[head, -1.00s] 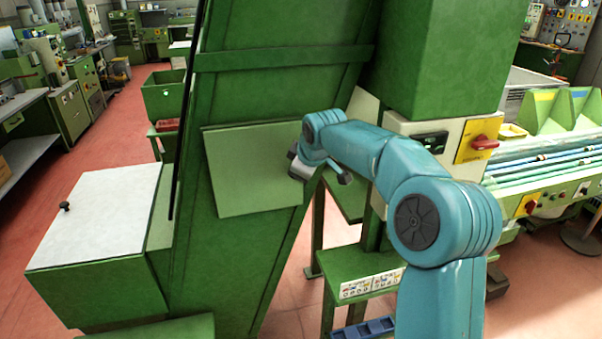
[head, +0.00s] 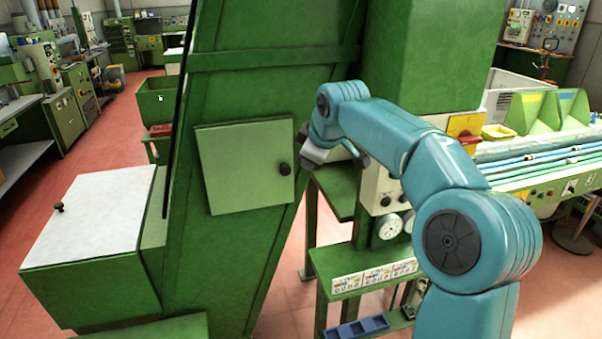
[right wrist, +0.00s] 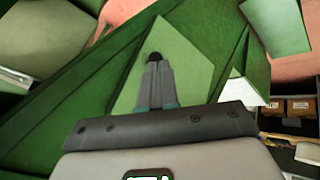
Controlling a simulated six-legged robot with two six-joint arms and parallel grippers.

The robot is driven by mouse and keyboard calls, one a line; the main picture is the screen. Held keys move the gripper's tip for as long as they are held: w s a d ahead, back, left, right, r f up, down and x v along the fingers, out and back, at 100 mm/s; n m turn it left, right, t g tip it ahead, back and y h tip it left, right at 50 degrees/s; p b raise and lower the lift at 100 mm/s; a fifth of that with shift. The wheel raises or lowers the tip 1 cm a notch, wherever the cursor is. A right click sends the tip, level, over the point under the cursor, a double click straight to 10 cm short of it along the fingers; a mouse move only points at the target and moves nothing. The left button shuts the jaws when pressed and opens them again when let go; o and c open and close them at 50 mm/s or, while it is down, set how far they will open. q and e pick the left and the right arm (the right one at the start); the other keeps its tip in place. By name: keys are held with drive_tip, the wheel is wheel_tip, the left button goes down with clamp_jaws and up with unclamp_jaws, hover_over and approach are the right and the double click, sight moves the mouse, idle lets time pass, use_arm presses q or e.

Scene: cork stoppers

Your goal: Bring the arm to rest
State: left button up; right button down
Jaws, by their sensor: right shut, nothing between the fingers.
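My right arm (head: 405,150) reaches in from the lower right in the head view, bent at the elbow. Its gripper body (head: 318,153) hangs just right of the green machine's pale green door (head: 240,160). The fingertips are hidden there. In the right wrist view the gripper (right wrist: 158,72) is shut and empty, its two fingers together. They point toward the door (right wrist: 185,65) and its dark knob (right wrist: 155,57). The knob also shows uncovered in the head view (head: 285,168), left of the gripper; the fingers appear apart from it. My left gripper is not in view.
The tall green machine (head: 270,90) stands close at the left of my arm. A green stand (head: 375,262) with a blue tray (head: 357,328) is below it. A bench with pipes (head: 540,155) is at the right. Open red floor (head: 110,150) lies at the far left.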

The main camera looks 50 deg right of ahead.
drive_tip(key=w+a+f+g+y, duration=0.1)
drive_tip(key=a+f+y, duration=0.1)
drive_tip(key=a+f, duration=0.65)
drive_tip(key=w+a+f+m+g+y, duration=0.15)
drive_tip(key=a+f, duration=0.35)
drive_tip(key=f, duration=0.7)
drive_tip(key=w+a+f+y, duration=0.1)
drive_tip(key=w+a+f, duration=0.1)
drive_tip(key=a+f, duration=0.6)
drive_tip(key=s+a+f+m+g+y, duration=0.1)
drive_tip(key=s+a+f, duration=0.4)
drive_tip(key=f, duration=0.3)
drive_tip(key=s+a+f+m+g+y, duration=0.1)
drive_tip(key=s+a+f, duration=0.4)
drive_tip(key=s+f, duration=0.15)
drive_tip(key=s+a+f+m+g, duration=0.1)
drive_tip(key=s+a+f, duration=0.2)
drive_tip(key=s, duration=0.3)
drive_tip(key=s+a+f+m, duration=0.1)
drive_tip(key=s+a+f, duration=0.1)
drive_tip(key=s, duration=0.4)
drive_tip(key=shift+s+a+f+g, duration=0.35)
drive_tip(key=shift+s+a+f, duration=0.05)
drive_tip(key=shift+a, duration=0.4)
drive_tip(key=shift+w+a+r+m+y, duration=0.1)
drive_tip(key=shift+m+y, duration=0.15)
